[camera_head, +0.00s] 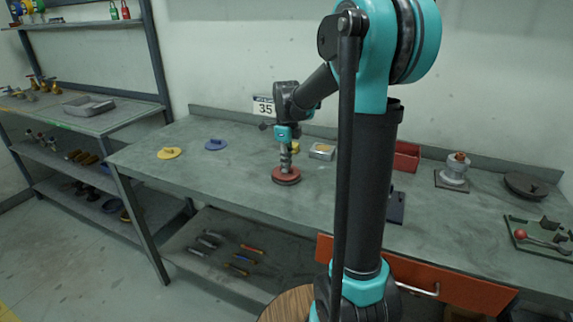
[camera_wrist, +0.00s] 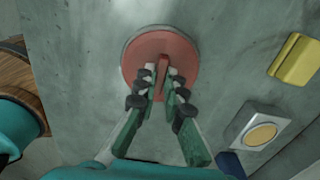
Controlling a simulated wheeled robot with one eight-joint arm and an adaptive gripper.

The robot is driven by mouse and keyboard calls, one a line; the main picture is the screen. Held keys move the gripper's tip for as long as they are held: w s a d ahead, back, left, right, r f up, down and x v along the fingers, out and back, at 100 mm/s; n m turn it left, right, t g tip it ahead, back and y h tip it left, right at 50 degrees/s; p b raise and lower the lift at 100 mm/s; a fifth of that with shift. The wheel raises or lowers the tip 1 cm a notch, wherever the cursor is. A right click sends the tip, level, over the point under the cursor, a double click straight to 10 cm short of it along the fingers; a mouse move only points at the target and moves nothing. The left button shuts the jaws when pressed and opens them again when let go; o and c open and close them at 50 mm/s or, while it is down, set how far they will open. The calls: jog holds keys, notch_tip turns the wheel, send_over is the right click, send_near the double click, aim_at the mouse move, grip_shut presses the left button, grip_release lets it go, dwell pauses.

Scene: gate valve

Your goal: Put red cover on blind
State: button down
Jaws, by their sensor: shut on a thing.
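The red cover (camera_head: 286,179) is a round disc on or just above the bench, near its front middle. In the wrist view the red cover (camera_wrist: 160,45) has a raised fin across its middle, and a grey rim shows around part of its edge. My gripper (camera_head: 286,168) points down over it. In the wrist view my gripper (camera_wrist: 162,82) is shut on the fin, one finger on each side. A dark round plate (camera_head: 526,186) lies flat at the bench's right; I cannot tell whether it is the blind.
A small box (camera_head: 322,151), a red bin (camera_head: 407,156), a flanged fitting (camera_head: 455,170) and a tray (camera_head: 541,233) with a red-knobbed lever stand right. Clear bench lies around the cover.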

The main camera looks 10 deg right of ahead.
jog(key=shift+f, duration=0.15)
jog(key=c, duration=1.6)
grip_release()
notch_tip(320, 180, up, 12)
jog(key=shift+r, duration=0.15)
